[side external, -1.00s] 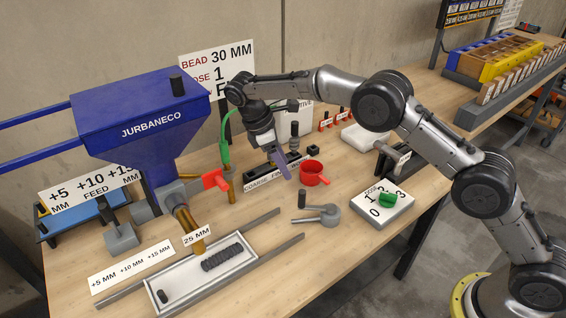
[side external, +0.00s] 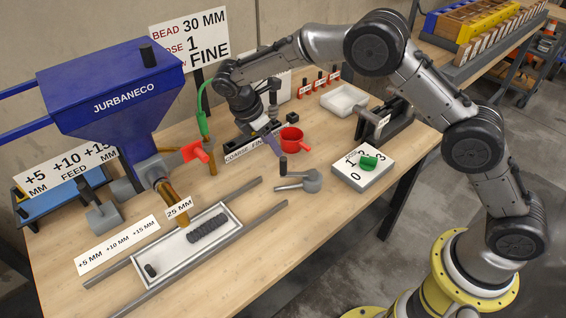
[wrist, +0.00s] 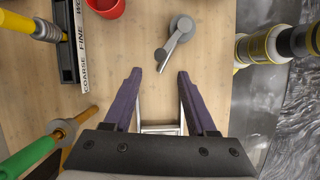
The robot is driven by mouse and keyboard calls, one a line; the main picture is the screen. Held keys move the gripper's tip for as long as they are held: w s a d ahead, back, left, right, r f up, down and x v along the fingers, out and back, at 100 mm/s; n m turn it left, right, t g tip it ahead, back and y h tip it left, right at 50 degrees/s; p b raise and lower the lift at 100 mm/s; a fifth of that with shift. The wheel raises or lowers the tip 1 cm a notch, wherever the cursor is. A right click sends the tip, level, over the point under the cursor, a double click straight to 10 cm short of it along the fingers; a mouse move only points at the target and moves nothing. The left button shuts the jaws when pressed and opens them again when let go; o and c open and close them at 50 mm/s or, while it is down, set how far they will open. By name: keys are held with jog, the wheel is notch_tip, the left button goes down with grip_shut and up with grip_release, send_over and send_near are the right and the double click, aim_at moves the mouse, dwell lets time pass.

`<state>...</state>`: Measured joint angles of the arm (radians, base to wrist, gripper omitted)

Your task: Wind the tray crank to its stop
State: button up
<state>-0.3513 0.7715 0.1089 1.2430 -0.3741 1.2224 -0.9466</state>
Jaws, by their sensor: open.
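The grey crank (side external: 313,181) lies on the table, its arm pointing left to an upright dark handle (side external: 283,163). The crank also shows at the top of the wrist view (wrist: 181,24), beyond my fingertips. My gripper (side external: 274,150) is open and empty above the table, left of the red cup and behind the crank, apart from it. In the wrist view my purple fingers (wrist: 160,72) are spread wide. The white tray (side external: 226,214) sits between two rails at the left front, carrying a dark ribbed bead.
A red cup (side external: 291,140) stands close to my gripper. A dial box with a green knob (side external: 368,161) is right of the crank. The blue hopper (side external: 112,82) with its brown nozzle and red lever (side external: 196,152) stands left. Bare table surrounds the crank.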

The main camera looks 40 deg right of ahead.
aim_at(281, 160)
jog(key=x, duration=1)
jog(key=shift+d+f, duration=0.2)
jog(key=shift+f, duration=0.1)
jog(key=shift+c, duration=0.2)
grip_shut()
dwell(0.8)
